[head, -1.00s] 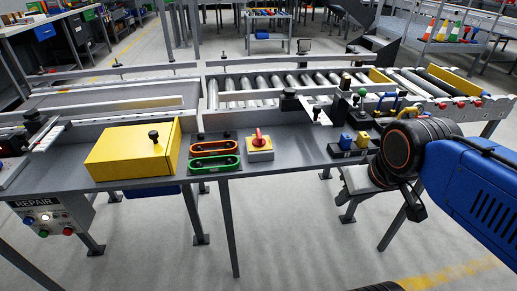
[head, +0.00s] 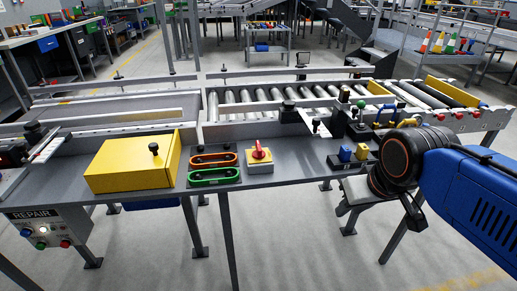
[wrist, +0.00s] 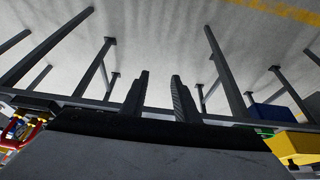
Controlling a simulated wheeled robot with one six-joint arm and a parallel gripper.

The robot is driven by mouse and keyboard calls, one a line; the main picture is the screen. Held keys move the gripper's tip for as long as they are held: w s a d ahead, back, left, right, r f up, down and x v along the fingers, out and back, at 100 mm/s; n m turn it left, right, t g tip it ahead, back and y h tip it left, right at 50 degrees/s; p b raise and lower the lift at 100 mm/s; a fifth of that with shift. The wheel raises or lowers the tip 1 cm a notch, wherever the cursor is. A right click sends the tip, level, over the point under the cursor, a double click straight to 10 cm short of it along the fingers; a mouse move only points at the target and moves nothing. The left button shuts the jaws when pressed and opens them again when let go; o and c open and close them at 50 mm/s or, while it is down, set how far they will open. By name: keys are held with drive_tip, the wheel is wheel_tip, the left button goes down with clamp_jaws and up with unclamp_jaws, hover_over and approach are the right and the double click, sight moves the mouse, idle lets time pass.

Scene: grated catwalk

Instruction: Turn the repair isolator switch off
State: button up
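The isolator switch (head: 260,164) is a small yellow and grey box with a red rotary knob (head: 261,152) on top. It sits on the grey bench (head: 290,172), right of the orange and green handles. The knob's handle points roughly away from me. My gripper (wrist: 160,78) shows two dark fingers with a gap between them and nothing in it. In the head view my gripper is at the right, at the bench's front edge, well right of the switch and apart from it. The switch is not clearly seen in the wrist view.
A yellow box (head: 125,168) with a black knob stands left of the orange (head: 213,159) and green (head: 215,176) handles. Blue and yellow blocks (head: 345,153) stand right of the switch. A REPAIR button panel (head: 45,230) hangs at lower left. A roller conveyor (head: 260,102) runs behind.

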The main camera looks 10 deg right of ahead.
drive_tip(key=w+a+r+g, duration=0.1)
drive_tip(key=w+a+r, duration=0.3)
drive_tip(key=w+r, duration=0.45)
wheel_tip(320, 180, up, 12)
drive_tip(key=r+g, duration=0.1)
drive_tip(key=g, duration=0.3)
hover_over(259, 145)
wheel_tip(259, 145, down, 17)
drive_tip(key=shift+f, duration=0.15)
clamp_jaws()
